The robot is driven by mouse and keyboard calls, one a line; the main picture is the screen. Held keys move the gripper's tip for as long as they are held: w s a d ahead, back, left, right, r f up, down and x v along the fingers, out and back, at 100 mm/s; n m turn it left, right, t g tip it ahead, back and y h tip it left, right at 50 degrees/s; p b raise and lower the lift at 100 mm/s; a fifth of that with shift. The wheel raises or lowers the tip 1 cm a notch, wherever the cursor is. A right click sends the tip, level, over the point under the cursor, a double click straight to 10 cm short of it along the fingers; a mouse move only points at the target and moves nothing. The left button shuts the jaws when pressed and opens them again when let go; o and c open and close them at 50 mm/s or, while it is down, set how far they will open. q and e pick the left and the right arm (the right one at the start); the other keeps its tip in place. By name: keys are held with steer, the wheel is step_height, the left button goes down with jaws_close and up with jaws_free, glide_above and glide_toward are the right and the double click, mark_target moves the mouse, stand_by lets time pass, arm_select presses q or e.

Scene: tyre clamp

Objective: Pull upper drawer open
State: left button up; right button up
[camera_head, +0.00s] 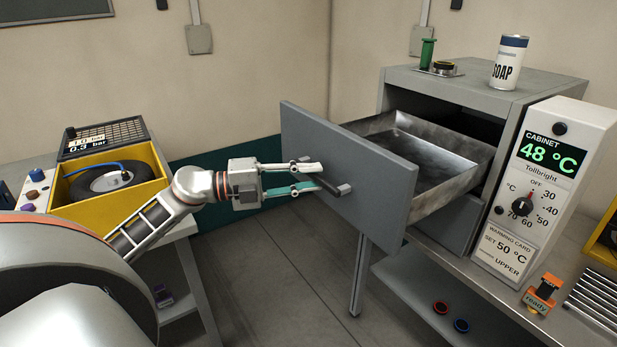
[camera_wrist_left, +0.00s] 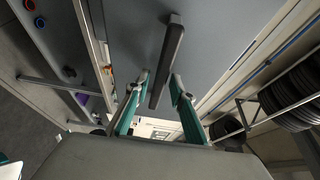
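The upper drawer (camera_head: 375,172) is pulled well out of the grey cabinet (camera_head: 470,92), and its metal inside looks empty. Its dark bar handle (camera_head: 329,186) is on the front panel; it also shows in the left wrist view (camera_wrist_left: 169,58). My left gripper (camera_head: 318,177) is at the handle, with its green-padded fingers spread on either side of the bar. In the left wrist view the fingers (camera_wrist_left: 160,80) stand apart, with a gap beside the bar; firm contact is not visible. My right gripper is not in view.
A soap can (camera_head: 509,62) and a green spool (camera_head: 427,54) stand on the cabinet top. A control panel (camera_head: 543,190) reading 48 °C stands at its right. A yellow box with a tyre (camera_head: 104,180) is at left. The floor below the drawer is mostly clear.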

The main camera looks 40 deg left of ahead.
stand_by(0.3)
arm_select(q)
steer(key=v, duration=1.2)
stand_by(0.3)
steer(key=d+f+n+t+y, duration=0.2)
steer(key=d+f+n+y, duration=0.15)
steer(key=f+n, duration=0.65)
steer(key=d+f+n+t+y, duration=0.2)
steer(key=f+n+y, duration=0.35)
steer(key=f, duration=0.75)
steer(key=s+d+f+n+g, duration=0.3)
steer(key=s+d+f, duration=0.2)
steer(key=d+f, duration=0.4)
steer(key=s+d+f+n+g, duration=0.3)
steer(key=s+d+f, duration=0.2)
steer(key=d+f, duration=0.5)
steer(key=shift+s+d+g, duration=0.2)
steer(key=shift+d+g, duration=0.1)
steer(key=shift+d, duration=0.45)
steer(key=shift+f+n, duration=0.1)
steer(key=shift+n, duration=0.15)
